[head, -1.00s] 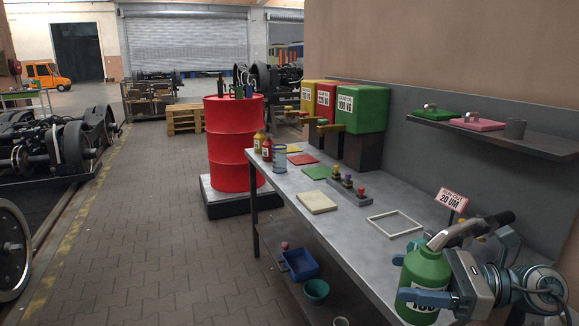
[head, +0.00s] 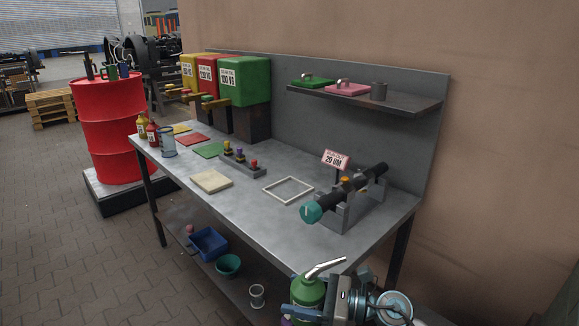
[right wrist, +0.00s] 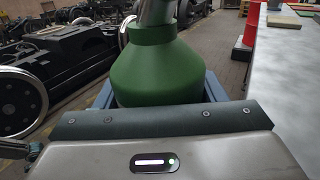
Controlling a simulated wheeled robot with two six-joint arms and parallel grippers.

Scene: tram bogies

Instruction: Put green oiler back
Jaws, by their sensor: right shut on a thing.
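The green oiler (head: 308,289), a bottle with a bent metal spout, is held upright in my right gripper (head: 312,310) at the bottom of the head view. It is in front of the workbench's near edge, clear of the top. In the right wrist view the green oiler (right wrist: 155,72) fills the space between the blue jaws, its spout partly cut off above. A green mat (head: 209,150) lies bare on the bench, beside a red mat (head: 193,139) and a yellow mat (head: 178,129). My left gripper is not in view.
The grey workbench (head: 240,208) carries small bottles (head: 152,133), a clear jar (head: 168,141), a knob block (head: 240,163), a beige slab (head: 211,181), a white frame (head: 288,189) and a stand with a black tool (head: 345,195). A red drum (head: 106,130) stands at left.

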